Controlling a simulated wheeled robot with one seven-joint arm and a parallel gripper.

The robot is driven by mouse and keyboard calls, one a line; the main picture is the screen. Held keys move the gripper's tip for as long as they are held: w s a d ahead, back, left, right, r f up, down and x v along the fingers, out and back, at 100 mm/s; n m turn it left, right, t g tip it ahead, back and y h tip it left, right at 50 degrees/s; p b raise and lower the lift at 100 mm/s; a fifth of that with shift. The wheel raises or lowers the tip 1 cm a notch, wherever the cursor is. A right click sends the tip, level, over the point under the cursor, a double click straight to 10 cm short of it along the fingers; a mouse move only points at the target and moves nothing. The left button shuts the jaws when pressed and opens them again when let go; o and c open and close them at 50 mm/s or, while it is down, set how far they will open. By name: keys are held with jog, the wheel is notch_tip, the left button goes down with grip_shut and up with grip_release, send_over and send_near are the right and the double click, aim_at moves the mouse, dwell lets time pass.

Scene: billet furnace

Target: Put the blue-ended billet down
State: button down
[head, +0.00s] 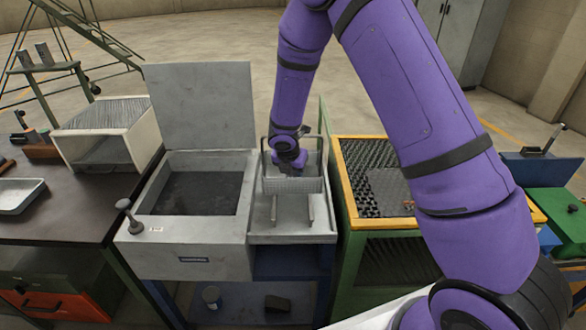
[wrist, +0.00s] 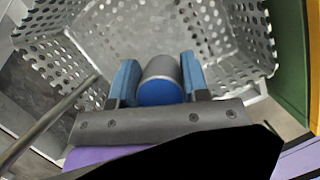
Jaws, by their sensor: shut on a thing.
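The blue-ended billet (wrist: 160,78) is a short grey cylinder whose blue end faces the camera in the wrist view. My gripper (wrist: 160,84) is shut on it, with one blue-padded finger on each side. A perforated metal basket (wrist: 225,35) surrounds the space beyond the billet; I cannot tell whether the billet touches it. In the head view my gripper (head: 290,168) points down at the wire basket (head: 312,185) in the grey tray section right of the open furnace box (head: 190,235). The billet is not clearly visible there.
The furnace lid (head: 202,105) stands open at the back. A dark bench (head: 75,215) with a white box and a tray (head: 18,195) is at left. A yellow-edged table (head: 345,195) with a dark studded top is close on the right.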

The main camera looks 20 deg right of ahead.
jog(key=shift+s+f, duration=0.1)
jog(key=shift+f, duration=0.2)
jog(key=shift+s+f, duration=0.1)
jog(key=shift+f, duration=0.1)
jog(key=c, duration=0.6)
grip_release()
jog(key=shift+s+a+f, duration=0.1)
jog(key=shift+s+f, duration=0.05)
jog(key=shift+r, duration=0.35)
jog(key=v, duration=1.2)
jog(key=shift+w+r, duration=0.3)
jog(key=shift+r, duration=0.2)
